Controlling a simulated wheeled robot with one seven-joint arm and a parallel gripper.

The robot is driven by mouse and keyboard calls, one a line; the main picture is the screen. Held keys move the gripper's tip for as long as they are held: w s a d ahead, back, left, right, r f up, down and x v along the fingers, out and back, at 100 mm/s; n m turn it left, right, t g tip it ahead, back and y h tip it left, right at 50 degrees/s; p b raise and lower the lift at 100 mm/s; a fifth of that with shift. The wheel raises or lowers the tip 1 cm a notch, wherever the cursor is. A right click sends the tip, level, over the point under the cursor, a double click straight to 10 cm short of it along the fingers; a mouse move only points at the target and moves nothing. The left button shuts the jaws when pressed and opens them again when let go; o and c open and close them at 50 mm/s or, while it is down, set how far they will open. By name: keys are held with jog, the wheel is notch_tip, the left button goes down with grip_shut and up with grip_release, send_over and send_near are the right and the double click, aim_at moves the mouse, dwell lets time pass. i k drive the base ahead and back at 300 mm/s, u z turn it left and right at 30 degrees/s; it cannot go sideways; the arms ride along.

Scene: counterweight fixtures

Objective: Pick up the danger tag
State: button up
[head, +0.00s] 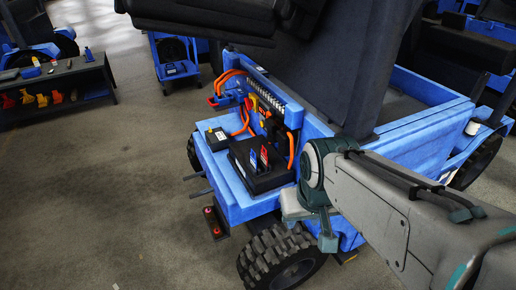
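I cannot clearly make out the danger tag. A small red and yellow piece (252,103) hangs among the orange cables on the blue vehicle's side panel; it is too small to identify. A thin red upright piece (264,156) and a blue one (253,162) stand on a black box (266,180) on the vehicle's blue ledge. My arm reaches in from the lower right. My gripper (327,238) seems to point down at the arm's end, right of the black box and near the wheel. Its fingers are too unclear to tell whether they are open or shut.
The blue vehicle's ledge (222,191) carries a smaller black and yellow box (217,138). A tyre (281,262) stands below it. A dark bench (58,82) with small coloured items stands at the far left. The floor (100,200) at left is clear.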

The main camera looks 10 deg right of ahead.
aim_at(263, 157)
jog(key=u, duration=1.65)
jog(key=i, duration=2.7)
jog(key=z, duration=4.45)
jog(key=i, duration=0.5)
jog(key=z, duration=0.1)
